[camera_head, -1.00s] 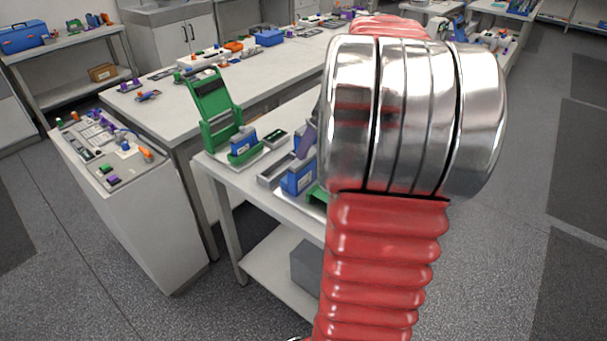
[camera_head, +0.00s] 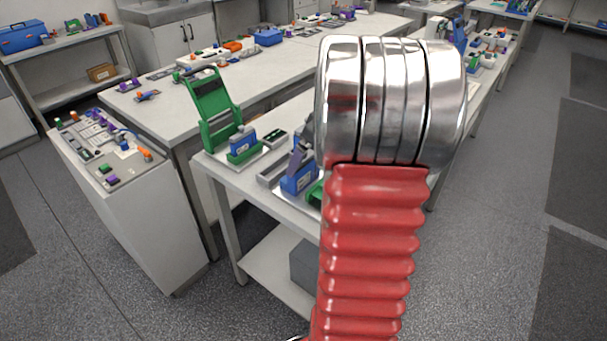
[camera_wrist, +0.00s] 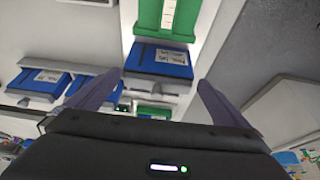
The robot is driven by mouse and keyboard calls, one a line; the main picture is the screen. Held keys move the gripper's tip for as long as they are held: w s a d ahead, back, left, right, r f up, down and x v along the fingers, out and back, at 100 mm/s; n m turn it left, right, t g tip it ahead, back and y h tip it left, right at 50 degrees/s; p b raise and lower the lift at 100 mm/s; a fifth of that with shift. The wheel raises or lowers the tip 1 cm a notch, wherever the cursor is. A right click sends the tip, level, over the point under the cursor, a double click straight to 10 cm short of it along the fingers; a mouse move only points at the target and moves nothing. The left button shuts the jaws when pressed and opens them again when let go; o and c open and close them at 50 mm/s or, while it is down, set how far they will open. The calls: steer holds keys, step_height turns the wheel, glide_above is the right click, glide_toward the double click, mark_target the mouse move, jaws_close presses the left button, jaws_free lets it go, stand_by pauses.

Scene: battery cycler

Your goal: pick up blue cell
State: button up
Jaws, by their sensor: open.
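In the wrist view a blue cell (camera_wrist: 158,60) with a white label lies at a green fixture (camera_wrist: 165,22), ahead of and between my fingertips. My gripper (camera_wrist: 160,80) is open, with nothing between its dark fingers. A second blue block (camera_wrist: 45,82) with a white label lies to the left, beyond the left finger. In the head view a blue cell (camera_head: 242,140) sits in a green stand (camera_head: 243,154) with a raised green lid (camera_head: 210,98). Another blue block (camera_head: 298,178) stands nearer, partly hidden by my arm. My gripper is hidden there.
These stand on a white bench (camera_head: 222,174) with a grey box (camera_head: 304,266) on its lower shelf. A cabinet (camera_head: 140,225) with small parts on top is at left. A longer table (camera_head: 180,112) stands behind. Grey floor is open at right.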

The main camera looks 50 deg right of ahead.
mark_target(304, 172)
steer(key=shift+x, duration=2.6)
steer(key=shift+d, duration=0.1)
steer(key=shift+c, duration=0.4)
steer(key=shift+r, duration=0.1)
steer(key=c, duration=1.2)
